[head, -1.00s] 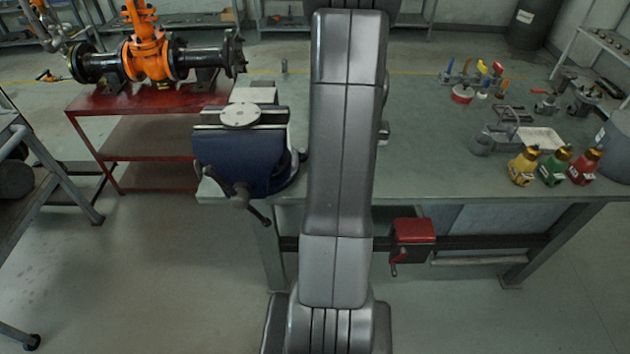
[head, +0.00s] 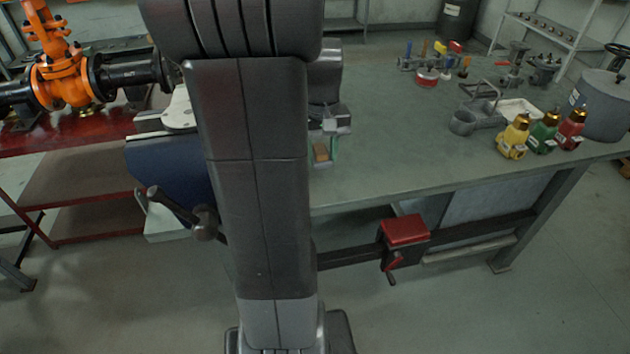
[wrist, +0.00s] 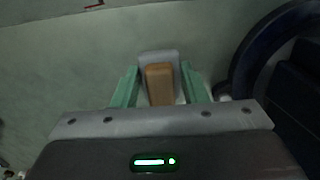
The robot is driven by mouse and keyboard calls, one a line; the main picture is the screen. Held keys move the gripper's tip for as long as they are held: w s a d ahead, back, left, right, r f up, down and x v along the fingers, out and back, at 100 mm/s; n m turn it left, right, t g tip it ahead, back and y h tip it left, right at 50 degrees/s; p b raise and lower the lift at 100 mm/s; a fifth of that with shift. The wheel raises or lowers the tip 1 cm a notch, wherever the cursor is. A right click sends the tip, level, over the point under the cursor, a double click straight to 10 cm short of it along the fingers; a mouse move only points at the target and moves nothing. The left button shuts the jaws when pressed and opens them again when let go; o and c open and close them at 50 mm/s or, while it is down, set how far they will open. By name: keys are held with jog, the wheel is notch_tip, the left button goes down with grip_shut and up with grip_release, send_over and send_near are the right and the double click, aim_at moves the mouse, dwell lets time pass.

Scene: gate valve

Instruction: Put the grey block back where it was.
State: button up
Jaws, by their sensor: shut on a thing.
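My gripper (head: 324,158) shows in the head view to the right of my arm, pointing down over the bench by the vise. In the wrist view its two green fingers (wrist: 159,70) are shut on the grey block (wrist: 160,55). The block has a brown part facing the camera; I cannot tell whether both are one piece. In the head view only the brown part shows between the fingers. Whether the block touches the bench I cannot tell.
The blue vise (head: 168,165) stands left of my gripper, partly behind my arm. Yellow, green and red bottles (head: 544,138), a grey pot (head: 603,105) and small tools are at the bench's right. The bench top (head: 400,150) right of my gripper is clear.

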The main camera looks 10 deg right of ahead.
aim_at(321, 150)
jog(key=shift+f+b, duration=0.45)
jog(key=shift+f, duration=3.1)
jog(key=shift+f, duration=0.2)
jog(key=o, duration=0.9)
jog(key=shift+o, duration=0.2)
jog(key=shift+r, duration=0.1)
notch_tip(321, 150, up, 12)
jog(key=shift+r+p, duration=0.1)
jog(key=shift+p, duration=0.95)
